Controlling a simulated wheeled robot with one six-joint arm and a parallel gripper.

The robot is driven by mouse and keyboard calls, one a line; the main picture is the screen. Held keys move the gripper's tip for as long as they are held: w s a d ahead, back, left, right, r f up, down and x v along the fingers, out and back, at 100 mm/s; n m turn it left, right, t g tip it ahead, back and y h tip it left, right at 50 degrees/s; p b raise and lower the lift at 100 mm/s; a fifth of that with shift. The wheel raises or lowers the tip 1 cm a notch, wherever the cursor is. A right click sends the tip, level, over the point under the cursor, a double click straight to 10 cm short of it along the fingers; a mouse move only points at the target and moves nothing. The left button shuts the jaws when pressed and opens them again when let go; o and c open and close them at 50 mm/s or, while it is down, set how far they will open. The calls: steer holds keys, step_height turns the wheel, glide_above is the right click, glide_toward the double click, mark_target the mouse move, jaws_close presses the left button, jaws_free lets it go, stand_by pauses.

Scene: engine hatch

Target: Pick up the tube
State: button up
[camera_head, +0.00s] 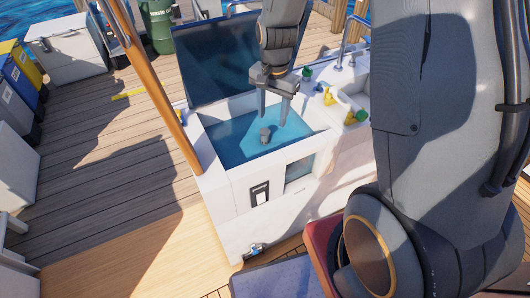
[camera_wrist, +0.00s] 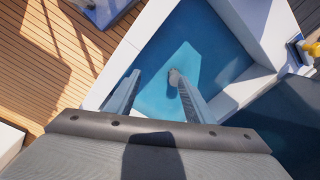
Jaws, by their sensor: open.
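A small grey piece (camera_head: 265,134) shows in the open hatch (camera_head: 234,168), against the blue water-like surface inside. It may be the tube, but it is too small to tell. My gripper (camera_head: 272,119) points down over the hatch, open and empty, with its fingertips above the grey piece in the picture. In the wrist view the grey piece (camera_wrist: 174,77) shows between the fingertips (camera_wrist: 158,77), close to the tip of the right finger, which partly hides it. I cannot tell the height gap, and no contact is clear.
White walls rim the hatch. A dark raised lid (camera_head: 225,62) stands behind it. Small yellow and green fittings (camera_head: 328,97) lie on the white ledge to the right. A brown pole (camera_head: 160,90) rises at the left. The wooden deck (camera_head: 110,170) is mostly clear.

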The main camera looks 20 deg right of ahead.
mark_target(265, 141)
steer(key=w+f+m, duration=0.2)
steer(key=f, duration=0.2)
steer(key=w+f+m, duration=0.3)
steer(key=f, duration=0.1)
steer(key=w+f+m, duration=0.2)
steer(key=w+f, duration=0.1)
steer(key=f, duration=0.2)
steer(key=shift+w+f+m+g+b, duration=0.1)
steer(key=shift+m+g+b, duration=0.2)
steer(key=shift+m+g, duration=0.1)
steer(key=shift+w+f, duration=0.1)
steer(key=shift+f, duration=0.4)
steer(key=shift+d+f+p, duration=0.1)
steer(key=shift+f+p, duration=1.35)
steer(key=shift+f, duration=2.1)
jaws_close()
